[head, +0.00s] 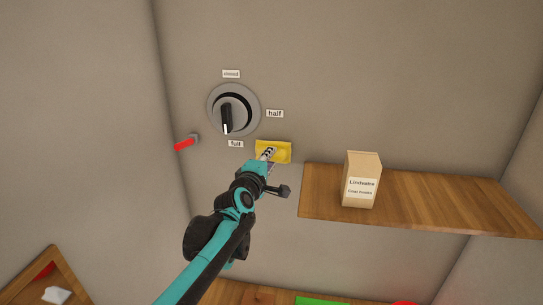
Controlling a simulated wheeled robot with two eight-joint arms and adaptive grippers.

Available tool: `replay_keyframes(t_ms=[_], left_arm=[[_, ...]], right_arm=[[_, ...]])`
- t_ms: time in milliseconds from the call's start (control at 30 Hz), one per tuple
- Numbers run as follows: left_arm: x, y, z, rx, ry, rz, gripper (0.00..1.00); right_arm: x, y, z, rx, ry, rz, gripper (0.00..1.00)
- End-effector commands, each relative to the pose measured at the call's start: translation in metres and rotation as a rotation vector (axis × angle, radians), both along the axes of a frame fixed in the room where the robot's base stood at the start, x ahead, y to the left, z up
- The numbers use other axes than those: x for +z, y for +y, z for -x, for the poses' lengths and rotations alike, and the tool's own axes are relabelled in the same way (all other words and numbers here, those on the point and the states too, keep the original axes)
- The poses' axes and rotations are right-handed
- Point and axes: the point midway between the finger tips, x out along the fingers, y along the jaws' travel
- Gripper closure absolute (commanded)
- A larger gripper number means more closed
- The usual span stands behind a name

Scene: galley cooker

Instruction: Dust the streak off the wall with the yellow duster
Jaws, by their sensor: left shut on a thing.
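The yellow duster (284,148) is at the wall (330,70), just below and right of the round dial. My left gripper (268,154) is shut on the duster and reaches up to it from below. The duster looks close to the wall; I cannot tell for sure whether it touches. I cannot make out the streak clearly; a small dark purplish patch shows just under the duster, partly behind the gripper. My right gripper is not in view.
A dial (234,109) with a black knob has labels around it. A red-handled lever (186,143) sticks out at its lower left. A wooden shelf (430,200) to the right bears a cardboard box (361,170). A wood-framed tray (30,275) is at the lower left.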

Motion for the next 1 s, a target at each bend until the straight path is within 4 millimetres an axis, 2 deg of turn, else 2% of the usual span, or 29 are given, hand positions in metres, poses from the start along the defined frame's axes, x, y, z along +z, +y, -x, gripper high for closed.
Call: replay_keyframes(t_ms=[433, 1000], left_arm=[[0.000, 0.008, 0.044, -0.001, 0.000, 0.000, 1.00], [0.000, 0.009, 0.048, 0.000, 0.000, 0.000, 1.00]], right_arm=[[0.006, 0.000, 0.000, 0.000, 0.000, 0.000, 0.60], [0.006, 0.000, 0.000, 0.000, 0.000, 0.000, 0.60]])
